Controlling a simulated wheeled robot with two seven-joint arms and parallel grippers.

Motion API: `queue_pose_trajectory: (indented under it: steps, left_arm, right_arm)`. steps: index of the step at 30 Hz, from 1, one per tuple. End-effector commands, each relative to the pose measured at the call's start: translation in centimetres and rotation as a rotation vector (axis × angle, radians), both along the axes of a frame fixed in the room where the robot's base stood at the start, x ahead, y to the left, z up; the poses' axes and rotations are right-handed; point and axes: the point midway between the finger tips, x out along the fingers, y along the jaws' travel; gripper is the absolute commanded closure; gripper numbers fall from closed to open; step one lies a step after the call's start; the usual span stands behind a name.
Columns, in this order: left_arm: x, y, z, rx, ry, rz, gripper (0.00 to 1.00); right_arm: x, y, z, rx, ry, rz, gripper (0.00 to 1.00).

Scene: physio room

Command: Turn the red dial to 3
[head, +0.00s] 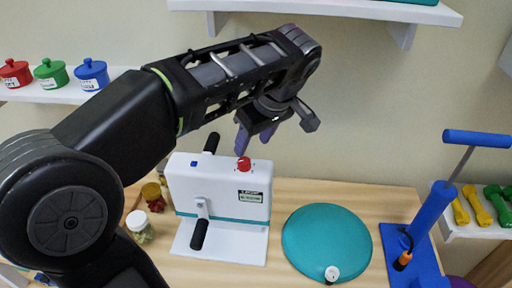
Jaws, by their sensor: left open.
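The red dial (243,164) sits on the upper front of a white machine (222,196) with a teal stripe and black crank handles. The dial is small here, and its numbers cannot be read. My left gripper (274,130) is above the machine, up and to the right of the dial, with its fingers spread and nothing between them. It appears apart from the dial. My left arm comes in from the left and crosses in front of the wall. My right gripper is not in view.
A teal disc (327,243) lies right of the machine, with a small white-capped item (331,273) at its front edge. A jar (140,226) stands left of the machine. A blue padded stand (428,220) is at right. A white shelf (330,9) hangs above.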

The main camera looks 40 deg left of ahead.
Motion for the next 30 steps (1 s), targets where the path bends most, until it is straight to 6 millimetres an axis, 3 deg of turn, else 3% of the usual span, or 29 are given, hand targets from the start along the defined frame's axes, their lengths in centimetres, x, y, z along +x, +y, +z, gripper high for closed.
queue_pose_trajectory:
  steps: [11,22,30]
  left_arm:
    - [0.1,0.1,-0.8,-0.001,0.000,-0.002,0.48]
    - [0.5,2.0,-5.5,-0.002,0.004,-0.002,0.48]
    - [0.8,2.8,-7.2,-0.002,0.001,-0.002,0.48]
  right_arm:
    - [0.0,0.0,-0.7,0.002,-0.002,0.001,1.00]
    - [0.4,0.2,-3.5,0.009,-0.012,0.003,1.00]
    - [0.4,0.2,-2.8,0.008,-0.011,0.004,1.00]
